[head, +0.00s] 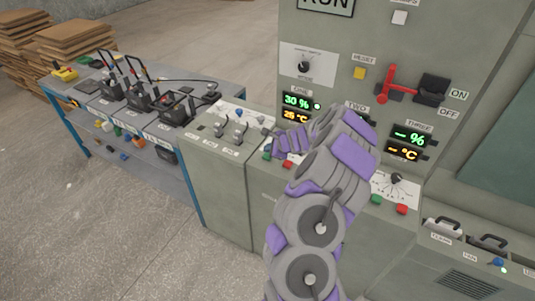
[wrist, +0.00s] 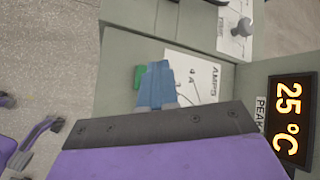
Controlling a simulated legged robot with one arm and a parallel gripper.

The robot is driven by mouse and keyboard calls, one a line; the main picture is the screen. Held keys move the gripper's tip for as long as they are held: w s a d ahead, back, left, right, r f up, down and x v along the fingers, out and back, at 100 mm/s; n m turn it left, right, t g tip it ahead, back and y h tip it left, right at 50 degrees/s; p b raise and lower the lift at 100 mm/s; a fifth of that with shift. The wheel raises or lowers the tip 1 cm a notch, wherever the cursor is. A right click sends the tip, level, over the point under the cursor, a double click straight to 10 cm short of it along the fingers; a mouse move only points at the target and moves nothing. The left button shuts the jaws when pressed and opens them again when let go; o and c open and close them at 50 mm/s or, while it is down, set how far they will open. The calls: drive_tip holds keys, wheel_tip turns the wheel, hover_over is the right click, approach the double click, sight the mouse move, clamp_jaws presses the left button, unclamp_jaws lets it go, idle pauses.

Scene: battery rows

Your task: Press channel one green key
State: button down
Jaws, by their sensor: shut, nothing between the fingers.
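In the head view, channel one's green key (head: 267,155) sits low on the grey cabinet, under the display marked ONE (head: 297,108). A red key (head: 288,164) is to its right. In the wrist view, the green key (wrist: 139,77) shows just left of my blue fingertips (wrist: 157,68). The fingers are shut and empty. They look very close to the key; I cannot tell whether they touch it. In the head view my wrist covers part of the channel one panel, and the fingertips are hard to make out.
An AMPS dial plate (wrist: 205,85) lies right of my fingers in the wrist view. Channel three has its own green key (head: 376,199) and red key (head: 402,209). A red-handled lever (head: 389,87) is higher up. A workbench (head: 190,150) with batteries stands left.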

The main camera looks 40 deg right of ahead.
idle(0.3)
wheel_tip(320, 180, up, 5)
drive_tip(key=p, duration=0.4)
drive_tip(key=shift+p, duration=0.4)
idle(0.4)
